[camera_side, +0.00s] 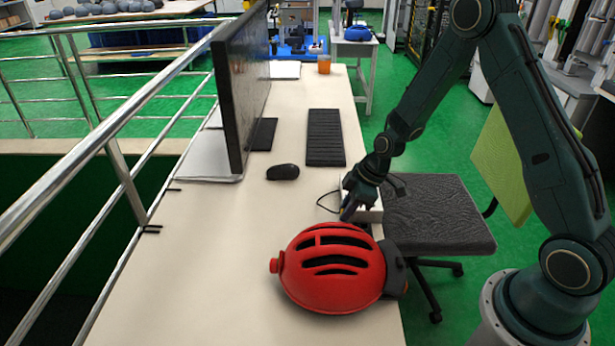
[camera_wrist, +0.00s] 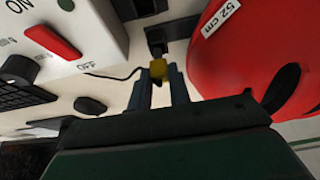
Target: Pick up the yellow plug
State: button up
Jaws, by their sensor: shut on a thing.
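The yellow plug (camera_wrist: 158,69) is in the wrist view, between the tips of my gripper. A black cord runs from it to the left. My gripper (camera_wrist: 160,82) is shut on the plug, with a blue-grey finger on each side. A black socket-like piece (camera_wrist: 156,42) lies just beyond the plug; I cannot tell whether they touch. In the side view my gripper (camera_side: 347,212) points down at the table's right edge, behind the red helmet, and the plug is too small to make out clearly there.
The red helmet (camera_side: 330,268) sits close beside my gripper. A white box with a red ON/OFF switch (camera_wrist: 52,42) stands on the other side. A mouse (camera_side: 283,172), keyboard (camera_side: 325,137) and monitor (camera_side: 240,90) are farther back. The table's (camera_side: 200,270) front left is clear.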

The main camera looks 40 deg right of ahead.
notch_tip(320, 180, up, 18)
dwell(0.6)
jog(key=shift+f, duration=0.1)
dwell(0.4)
jog(key=s+d+f, duration=0.2)
jog(key=f, duration=0.5)
jog(key=s+d+f, duration=0.2)
jog(key=f, duration=0.5)
jog(key=shift+f, duration=0.35)
jog(key=shift+f, duration=0.25)
jog(key=shift+f, duration=0.6)
jog(key=shift+f, duration=1.15)
jog(key=shift+f, duration=0.3)
jog(key=shift+f, duration=0.45)
dwell(0.7)
